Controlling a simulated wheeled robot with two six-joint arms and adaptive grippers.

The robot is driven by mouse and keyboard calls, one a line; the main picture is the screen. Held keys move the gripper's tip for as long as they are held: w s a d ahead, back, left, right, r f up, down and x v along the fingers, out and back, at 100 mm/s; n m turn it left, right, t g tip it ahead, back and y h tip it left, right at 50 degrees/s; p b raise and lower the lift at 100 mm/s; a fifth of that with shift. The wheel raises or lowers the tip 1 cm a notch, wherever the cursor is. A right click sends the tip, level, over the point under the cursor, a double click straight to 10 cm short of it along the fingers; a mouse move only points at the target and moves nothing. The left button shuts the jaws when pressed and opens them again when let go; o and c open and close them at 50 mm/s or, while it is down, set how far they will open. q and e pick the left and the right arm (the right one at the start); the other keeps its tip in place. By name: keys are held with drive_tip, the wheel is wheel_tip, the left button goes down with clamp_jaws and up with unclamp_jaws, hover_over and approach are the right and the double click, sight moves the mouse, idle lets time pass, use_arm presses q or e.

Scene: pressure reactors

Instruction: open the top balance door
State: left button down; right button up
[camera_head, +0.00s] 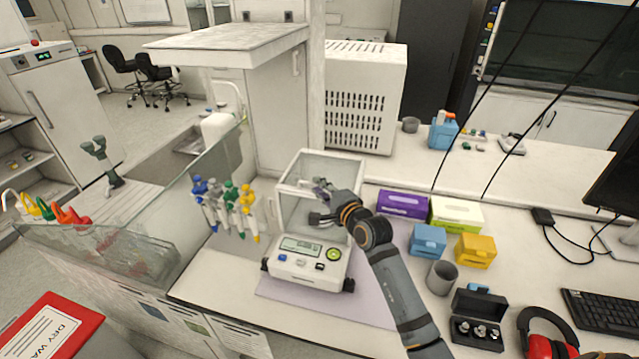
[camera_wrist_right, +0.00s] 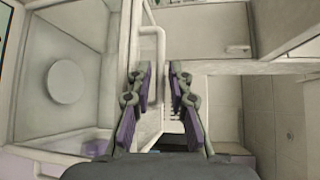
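The balance (camera_head: 308,268) stands on the bench on a lilac mat, with its display and buttons facing me. Its clear weighing chamber (camera_head: 292,207) with pale frame edges rises behind the panel. My right gripper (camera_head: 319,200) is at the chamber's upper right side, and my forearm hides part of that side. In the right wrist view, the gripper (camera_wrist_right: 160,80) is open, with a gap between its fingers. A pale bar-shaped handle (camera_wrist_right: 159,45) shows in line with this gap; I cannot tell contact. The round pan (camera_wrist_right: 66,82) is at left. The top door's exact position is unclear. My left gripper is not seen.
Several coloured pipettes (camera_head: 228,205) hang left of the balance. A purple box (camera_head: 402,204), a blue box (camera_head: 428,240), a yellow box (camera_head: 475,251) and a grey cup (camera_head: 441,277) stand to the right. A large white vented unit (camera_head: 365,100) is behind.

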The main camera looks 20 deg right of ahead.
drive_tip(key=shift+w, duration=0.25)
clamp_jaws()
drive_tip(key=shift+f, duration=0.1)
